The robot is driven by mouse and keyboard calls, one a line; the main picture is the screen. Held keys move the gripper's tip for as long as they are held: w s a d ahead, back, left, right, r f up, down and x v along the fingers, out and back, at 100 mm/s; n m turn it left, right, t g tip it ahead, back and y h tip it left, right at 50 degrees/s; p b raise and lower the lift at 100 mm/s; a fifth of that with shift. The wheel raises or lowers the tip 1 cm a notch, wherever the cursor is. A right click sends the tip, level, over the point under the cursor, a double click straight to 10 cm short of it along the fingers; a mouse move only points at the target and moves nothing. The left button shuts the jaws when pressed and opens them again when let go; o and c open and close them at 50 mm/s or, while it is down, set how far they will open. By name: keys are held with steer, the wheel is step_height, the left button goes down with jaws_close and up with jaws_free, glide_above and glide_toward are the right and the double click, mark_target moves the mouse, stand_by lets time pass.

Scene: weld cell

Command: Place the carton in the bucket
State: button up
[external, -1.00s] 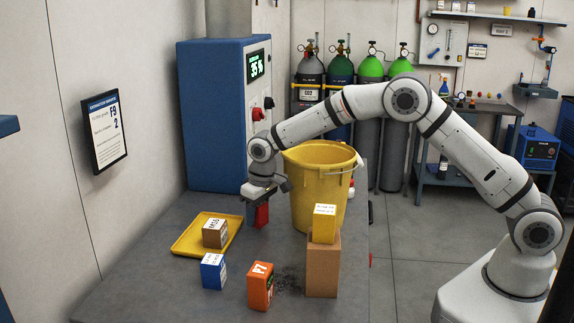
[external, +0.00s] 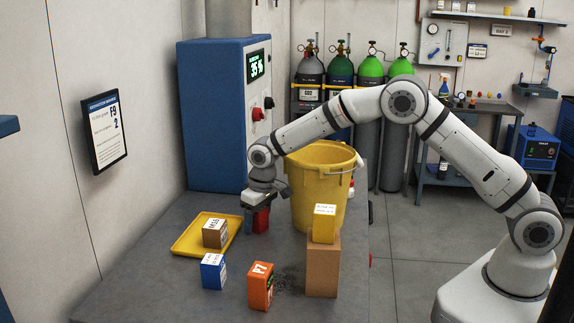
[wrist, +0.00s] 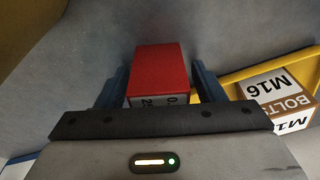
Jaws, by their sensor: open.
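A red box (external: 261,221) stands on the grey table, left of the yellow bucket (external: 318,205). My gripper (external: 257,208) is over it, pointing down. In the wrist view the red box (wrist: 158,68) lies between the two open blue fingers of my gripper (wrist: 160,78), with a small gap on each side. Its near face carries printed digits, partly hidden by the gripper. The bucket is upright and its mouth is open; its bottom inside is hidden. Several boxes are in view, and I cannot tell by name which is the carton.
A brown M16 bolts box (external: 215,233) sits in a yellow tray (external: 187,246). Blue (external: 213,271) and orange (external: 260,287) boxes stand in front. A yellow box (external: 324,224) rests on a brown block (external: 322,267) before the bucket. A blue cabinet (external: 210,120) stands behind.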

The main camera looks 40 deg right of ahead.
steer(key=shift+o, duration=0.5)
steer(key=r, duration=0.2)
steer(key=r+b, duration=0.1)
steer(key=r, duration=0.2)
steer(key=s+r, duration=0.1)
steer(key=r, duration=0.1)
steer(key=shift+d+r+b, duration=0.2)
steer(key=shift+r+b, duration=0.15)
step_height(320, 180, up, 5)
steer(key=shift+w+r, duration=0.1)
steer(key=shift+r, duration=0.1)
steer(key=shift+a+r+p, duration=0.1)
steer(key=shift+r+p, duration=0.1)
steer(key=shift+p, duration=0.15)
steer(key=shift+a+g+h, duration=0.15)
steer(key=shift+g+h, duration=0.15)
steer(key=shift+g, duration=0.1)
steer(key=shift+a+f+g+p, duration=0.25)
steer(key=shift+a+g+p, duration=0.1)
steer(key=shift+g+p, duration=0.15)
steer(key=f, duration=0.4)
steer(key=f+p, duration=0.1)
steer(key=f, duration=0.3)
steer(key=d+f+p, duration=0.1)
steer(key=f, duration=0.3)
steer(key=shift+w+f, duration=0.15)
steer(key=shift+f, duration=0.2)
